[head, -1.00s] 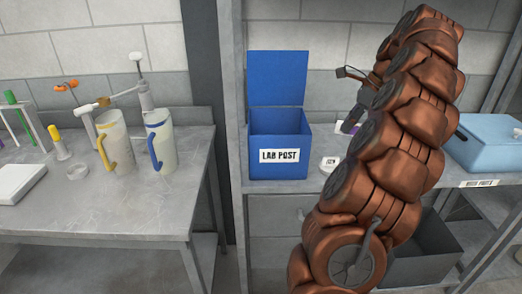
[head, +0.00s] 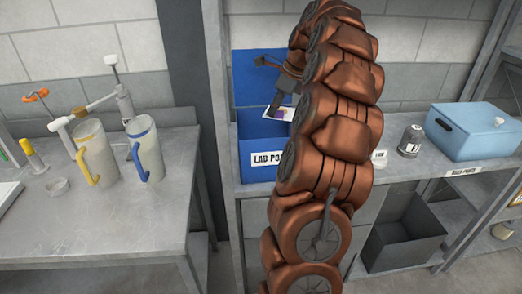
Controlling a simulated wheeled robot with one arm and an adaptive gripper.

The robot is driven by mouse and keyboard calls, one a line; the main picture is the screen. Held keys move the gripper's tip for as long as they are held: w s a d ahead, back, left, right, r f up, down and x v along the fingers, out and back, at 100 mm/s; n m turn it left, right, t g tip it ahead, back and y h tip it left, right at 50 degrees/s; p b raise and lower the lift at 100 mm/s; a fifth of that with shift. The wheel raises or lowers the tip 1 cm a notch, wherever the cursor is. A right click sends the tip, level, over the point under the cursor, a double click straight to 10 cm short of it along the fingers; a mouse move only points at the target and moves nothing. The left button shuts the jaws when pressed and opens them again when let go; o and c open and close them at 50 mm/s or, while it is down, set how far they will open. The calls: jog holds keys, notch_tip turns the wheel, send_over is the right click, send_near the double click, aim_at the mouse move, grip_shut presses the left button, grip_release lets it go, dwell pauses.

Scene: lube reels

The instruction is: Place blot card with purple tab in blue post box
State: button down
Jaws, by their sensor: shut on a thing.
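The blue post box (head: 250,142), labelled LAB POST, stands on the shelf with its lid raised against the wall. My arm hides its right part. My gripper (head: 284,98) is shut on the blot card (head: 270,110), a white card with a small purple patch. The card shows in front of the raised lid, around the height of the box's opening. I cannot tell whether any of it is inside the box. My arm partly covers the gripper.
A light blue lidded bin (head: 473,132) and a dark can (head: 411,141) stand right on the shelf. An open grey bin (head: 404,243) sits below. Two jugs, with yellow (head: 92,155) and blue handles (head: 148,150), stand on the left bench.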

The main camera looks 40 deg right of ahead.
jog(key=p+x, duration=0.1)
jog(key=x, duration=0.3)
jog(key=s+p+x, duration=0.1)
jog(key=x, duration=0.4)
jog(key=p+x, duration=0.2)
jog(key=x, duration=0.2)
jog(key=shift+d+f, duration=0.1)
jog(key=shift+f, duration=0.55)
jog(key=shift+f+p, duration=0.55)
jog(key=shift+f, duration=1.8)
jog(key=shift+f, duration=0.15)
jog(key=c, duration=1.3)
grip_release()
jog(key=b+v, duration=0.3)
jog(key=v, duration=0.9)
jog(key=shift+d+r, duration=0.1)
jog(key=shift+r, duration=0.1)
